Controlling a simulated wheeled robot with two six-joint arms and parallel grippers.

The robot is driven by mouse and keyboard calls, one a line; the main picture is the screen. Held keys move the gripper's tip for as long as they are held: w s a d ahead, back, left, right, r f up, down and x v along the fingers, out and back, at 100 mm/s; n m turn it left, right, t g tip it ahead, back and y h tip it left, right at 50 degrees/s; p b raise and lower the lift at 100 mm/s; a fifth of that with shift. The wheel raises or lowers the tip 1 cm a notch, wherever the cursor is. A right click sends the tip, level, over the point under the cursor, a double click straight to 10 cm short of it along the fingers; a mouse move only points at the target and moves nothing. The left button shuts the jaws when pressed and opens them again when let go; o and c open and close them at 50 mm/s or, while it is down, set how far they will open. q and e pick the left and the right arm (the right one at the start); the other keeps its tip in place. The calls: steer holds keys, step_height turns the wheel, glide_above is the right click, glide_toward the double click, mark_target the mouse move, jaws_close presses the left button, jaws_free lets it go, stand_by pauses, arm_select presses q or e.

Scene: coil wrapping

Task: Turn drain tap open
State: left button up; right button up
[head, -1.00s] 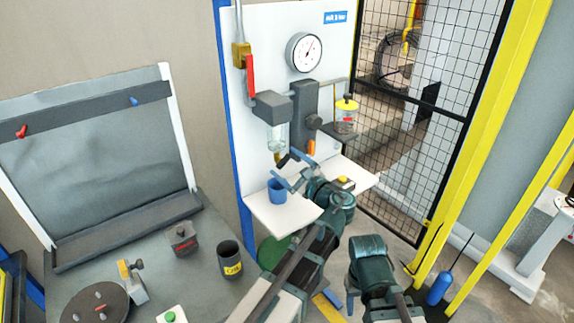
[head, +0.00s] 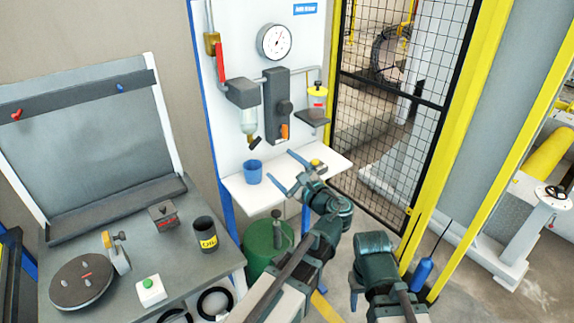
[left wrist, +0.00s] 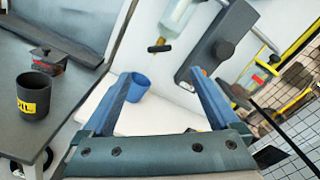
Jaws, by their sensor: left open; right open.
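The drain tap (head: 255,143) is a small black handle under the clear filter bowl (head: 248,122) on the white panel. In the head view it slants. In the left wrist view the tap (left wrist: 159,47) is a short dark bar, beyond and above the gap between my fingers. My left gripper (head: 282,166) is open and empty, below and right of the tap in the head view and apart from it. Its blue-grey fingers also show in the left wrist view (left wrist: 160,76). My right wrist (head: 374,250) is low at right and mostly hides its open gripper.
A blue cup (head: 252,172) stands on the white shelf (head: 240,192) below the tap. An orange-tipped dark unit (head: 276,105) and a yellow-topped jar (head: 317,101) are right of the bowl. A green drum (head: 262,247) stands underneath. A grey workbench (head: 110,240) is at left.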

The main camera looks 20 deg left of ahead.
mark_target(256, 144)
arm_select(q)
steer(key=shift+f, duration=0.1)
steer(key=shift+n, duration=0.3)
steer(key=c, duration=0.4)
steer(key=shift+s+n, duration=0.1)
steer(key=shift+n, duration=0.5)
steer(key=shift+c, duration=1.3)
steer(key=shift+d+n, duration=0.1)
steer(key=shift+n, duration=0.9)
steer(key=shift+c, duration=0.7)
steer(key=w+a+n, duration=0.2)
steer(key=a+n, duration=0.1)
steer(key=n, duration=0.1)
steer(key=w+a+n, duration=0.3)
steer(key=a+n, duration=0.1)
steer(key=n, duration=0.1)
steer(key=w+a+n, duration=0.3)
steer(key=n, duration=0.2)
steer(key=shift+a, duration=0.25)
